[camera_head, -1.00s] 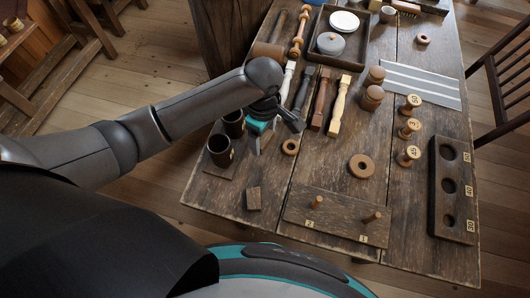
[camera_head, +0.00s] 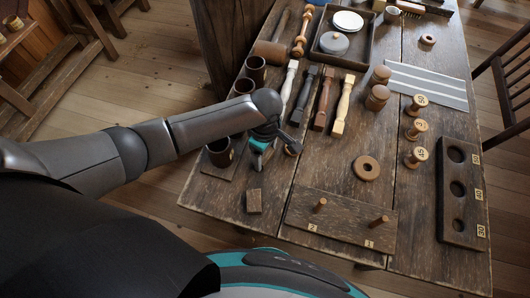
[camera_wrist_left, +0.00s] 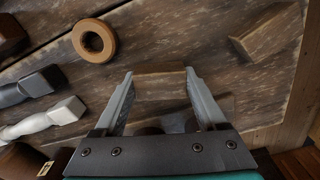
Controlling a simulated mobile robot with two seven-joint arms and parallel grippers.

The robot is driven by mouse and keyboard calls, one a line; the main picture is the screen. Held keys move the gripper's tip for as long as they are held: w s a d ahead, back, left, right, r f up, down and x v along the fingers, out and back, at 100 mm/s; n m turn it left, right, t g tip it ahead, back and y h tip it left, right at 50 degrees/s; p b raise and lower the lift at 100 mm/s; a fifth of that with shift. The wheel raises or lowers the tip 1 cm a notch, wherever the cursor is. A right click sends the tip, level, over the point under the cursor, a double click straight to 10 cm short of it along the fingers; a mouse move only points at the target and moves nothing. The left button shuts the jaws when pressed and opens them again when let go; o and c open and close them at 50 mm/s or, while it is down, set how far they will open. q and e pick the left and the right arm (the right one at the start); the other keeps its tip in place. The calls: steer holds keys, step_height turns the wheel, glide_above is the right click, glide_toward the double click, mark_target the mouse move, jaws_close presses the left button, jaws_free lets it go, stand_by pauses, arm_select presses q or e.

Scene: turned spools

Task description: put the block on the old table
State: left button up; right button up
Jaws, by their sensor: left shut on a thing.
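My left gripper (camera_head: 258,164) is low over the left front part of the old table (camera_head: 225,188). In the left wrist view its two fingers (camera_wrist_left: 160,92) are shut on a small brown wooden block (camera_wrist_left: 160,82). I cannot tell whether this block touches the table top. In the head view the held block is mostly hidden by the gripper. A second small wooden block (camera_head: 254,201) lies on the table just in front of the gripper; it also shows at the upper right of the left wrist view (camera_wrist_left: 266,32). My right gripper is not in view.
Dark cups (camera_head: 220,153) stand left of the gripper. A wooden ring (camera_wrist_left: 110,45) lies close by. A pegged board (camera_head: 340,217), another ring (camera_head: 366,168), turned spindles (camera_head: 343,108) and numbered spools (camera_head: 415,157) are to the right. The table's left edge is near.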

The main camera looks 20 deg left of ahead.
arm_select(q)
steer(key=o, duration=1.3)
steer(key=shift+f, duration=0.1)
steer(key=shift+c, duration=0.2)
step_height(320, 180, up, 12)
steer(key=p, duration=0.4)
steer(key=shift+r, duration=0.2)
